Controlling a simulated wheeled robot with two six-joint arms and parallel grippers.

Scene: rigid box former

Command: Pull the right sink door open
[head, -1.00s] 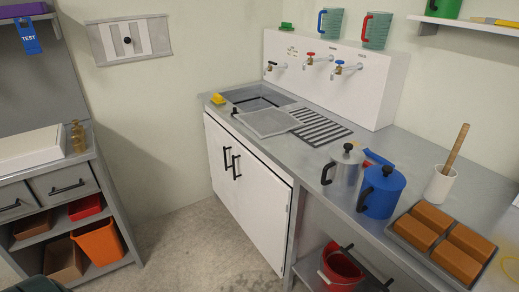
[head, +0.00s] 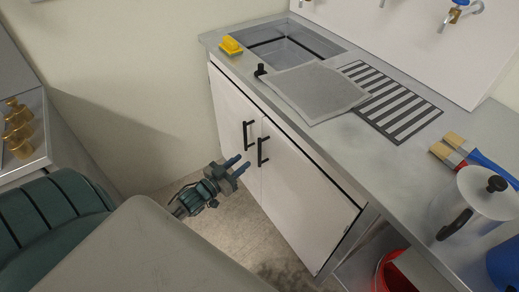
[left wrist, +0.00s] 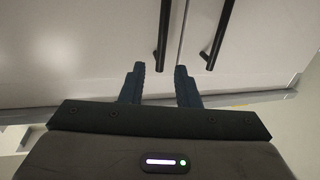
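The right sink door (head: 302,196) is white and shut, with a black vertical bar handle (head: 263,151) near its left edge. The left sink door (head: 232,115) is also shut, and its black handle (head: 248,135) is beside the other. My left gripper (head: 239,166) is in front of the doors, just left of and below the right handle. In the left wrist view its two fingers (left wrist: 160,75) are apart with nothing between them. My right gripper is not in view.
Above the doors is a steel counter with a sink (head: 283,45), a grey board (head: 316,92) and a striped drainer (head: 392,102). A metal pot (head: 480,205) and a red bucket (head: 393,275) are at the right. A shelf unit with brass weights (head: 17,128) stands at the left.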

